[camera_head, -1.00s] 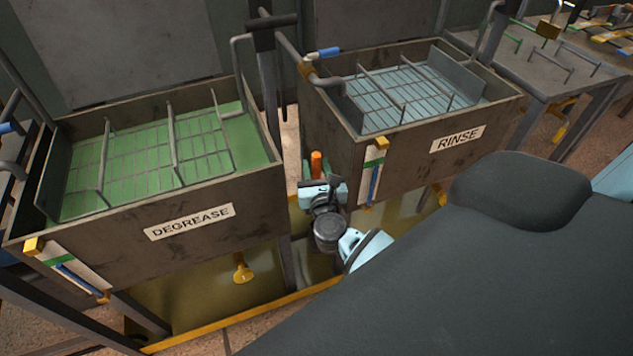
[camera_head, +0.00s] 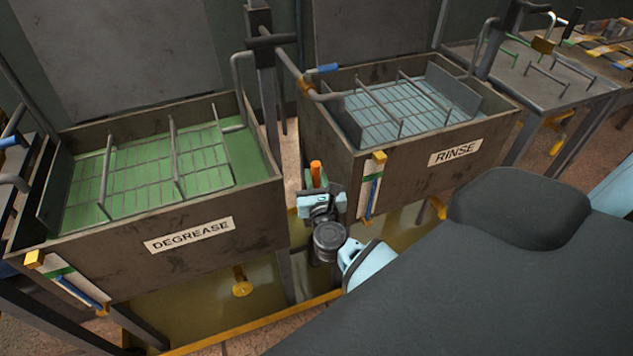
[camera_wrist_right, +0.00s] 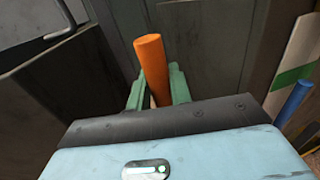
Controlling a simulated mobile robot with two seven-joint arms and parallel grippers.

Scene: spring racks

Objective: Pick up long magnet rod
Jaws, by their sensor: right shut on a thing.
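My right gripper (camera_head: 317,187) is in the gap between the two tanks, low near their front edges. It is shut on an orange rod (camera_head: 316,170), which stands up out of the jaws. In the right wrist view the orange rod (camera_wrist_right: 152,68) sits between the two green fingers (camera_wrist_right: 154,94), leaning slightly. Its lower part is hidden behind the gripper body. I cannot tell its full length or whether it is the long magnet rod. My left gripper is not in view.
The DEGREASE tank (camera_head: 190,265) stands left and the RINSE tank (camera_head: 420,170) right, close to my right gripper. A blue rod (camera_head: 373,192) is on the RINSE tank's front panel. A grey post (camera_head: 268,90) rises between the tanks. A work table (camera_head: 530,85) stands at the back right.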

